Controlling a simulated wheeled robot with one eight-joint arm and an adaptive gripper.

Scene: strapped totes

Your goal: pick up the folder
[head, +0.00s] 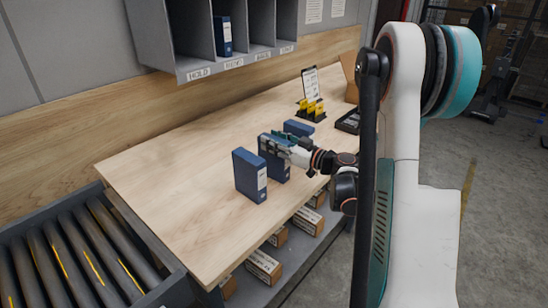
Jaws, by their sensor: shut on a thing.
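Three blue folders are on the wooden table in the head view. One folder (247,174) stands upright nearest the front edge, with a white label on its spine. A second blue folder (278,171) stands upright just behind and to its right. My gripper (272,142) is at this second folder's top, shut on it, and partly hides it. I cannot tell whether its bottom touches the table. A third blue folder (298,128) is farther back, beyond my gripper and partly hidden by it.
A grey wall shelf (179,37) with labelled compartments holds another blue folder (223,36). A clipboard (310,83), a yellow-and-black holder (312,108) and a black tray (348,122) are at the back right. A roller conveyor (75,260) is at left. The table's left part is clear.

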